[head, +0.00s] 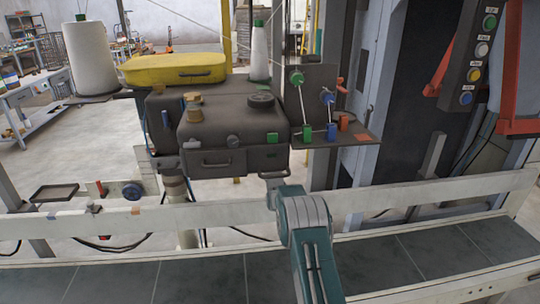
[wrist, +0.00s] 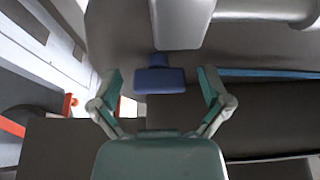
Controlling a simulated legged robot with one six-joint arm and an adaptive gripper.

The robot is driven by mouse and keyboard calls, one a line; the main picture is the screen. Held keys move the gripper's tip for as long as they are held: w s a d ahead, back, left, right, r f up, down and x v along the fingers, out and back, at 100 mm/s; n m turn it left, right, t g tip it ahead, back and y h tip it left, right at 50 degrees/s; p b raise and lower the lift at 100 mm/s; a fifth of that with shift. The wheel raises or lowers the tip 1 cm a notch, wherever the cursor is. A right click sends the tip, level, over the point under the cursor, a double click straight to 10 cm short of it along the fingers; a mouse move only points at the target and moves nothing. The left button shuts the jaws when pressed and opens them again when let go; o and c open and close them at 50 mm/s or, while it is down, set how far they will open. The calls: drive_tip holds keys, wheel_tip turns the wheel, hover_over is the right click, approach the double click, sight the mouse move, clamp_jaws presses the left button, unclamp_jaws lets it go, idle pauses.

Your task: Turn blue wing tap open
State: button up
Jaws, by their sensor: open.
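The blue wing tap (wrist: 160,80) shows in the wrist view as a flat blue wing on a short blue stem, close to a pale grey part above it in the picture. My gripper (wrist: 158,87) is open, with one green finger to the left of the tap and one to the right. Gaps show between the wing and both fingers, and nothing is held. In the head view my teal arm reaches toward the dark machine (head: 228,135); the fingers are hidden there. I cannot pick out this tap surely in the head view.
A pale rail (head: 420,191) and a dark-topped conveyor (head: 420,253) run across in front of the machine. A side shelf (head: 356,142) carries green, blue and orange pieces. A button panel (head: 478,50) hangs at the upper right.

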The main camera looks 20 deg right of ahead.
drive_tip(key=c, duration=1.2)
drive_tip(key=shift+o, duration=0.2)
drive_tip(key=shift+n, duration=0.5)
drive_tip(key=n+y, duration=0.3)
drive_tip(key=n, duration=0.2)
drive_tip(key=n+y, duration=0.1)
drive_tip(key=n, duration=0.2)
drive_tip(key=n+y, duration=0.2)
drive_tip(key=n, duration=0.1)
drive_tip(key=shift+n, duration=0.3)
drive_tip(key=n+g+y, duration=0.1)
drive_tip(key=n, duration=0.1)
drive_tip(key=n+y, duration=0.1)
drive_tip(key=n, duration=0.2)
drive_tip(key=shift+g, duration=0.4)
drive_tip(key=shift+a+f+n+g, duration=0.1)
drive_tip(key=shift+n+g, duration=0.4)
drive_tip(key=shift+n, duration=0.7)
drive_tip(key=shift+f+n+g, duration=0.1)
drive_tip(key=shift+n+g, duration=0.4)
drive_tip(key=shift+n, duration=0.7)
